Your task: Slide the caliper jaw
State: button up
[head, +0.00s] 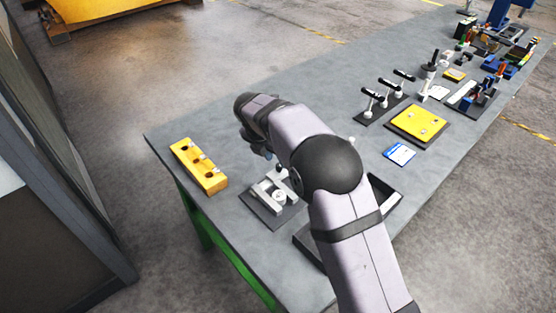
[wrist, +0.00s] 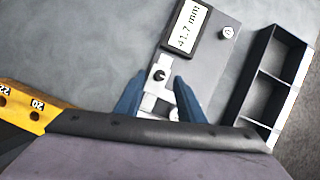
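The caliper stands on a grey plate (head: 258,212) near the table's left end, partly behind my arm in the head view. In the wrist view its pale sliding jaw (wrist: 149,104) carries a dark round screw or knob. A dark display (wrist: 187,28) beyond it reads 41.7 mm. My gripper (wrist: 159,82) has two blue fingers, spread apart on either side of the jaw, with small gaps visible. Whether they touch it lower down is hidden by the wrist housing. My arm hides most of the gripper in the head view.
A yellow block with holes (head: 200,167) stands left of the caliper; its numbered edge shows in the wrist view (wrist: 22,107). A black divided tray (wrist: 249,82) lies to the right. Black-handled clamps (head: 385,98), a yellow plate (head: 418,123) and a blue-white card (head: 399,154) are farther along the table.

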aim_at(278, 166)
jog(key=shift+p+x, duration=0.35)
jog(key=shift+x, duration=1.25)
grip_shut()
jog(key=shift+w+d+r+p, duration=0.2)
jog(key=shift+w+d+p, duration=0.1)
jog(key=shift+p, duration=0.2)
jog(key=shift+w+d+p, duration=0.25)
jog(key=shift+p, duration=0.05)
jog(key=shift+w+d+f, duration=0.1)
jog(key=shift+w+f, duration=0.1)
grip_release()
jog(key=shift+s, duration=0.1)
jog(key=shift+r, duration=0.1)
jog(key=b+v, duration=0.2)
jog(key=v, duration=0.5)
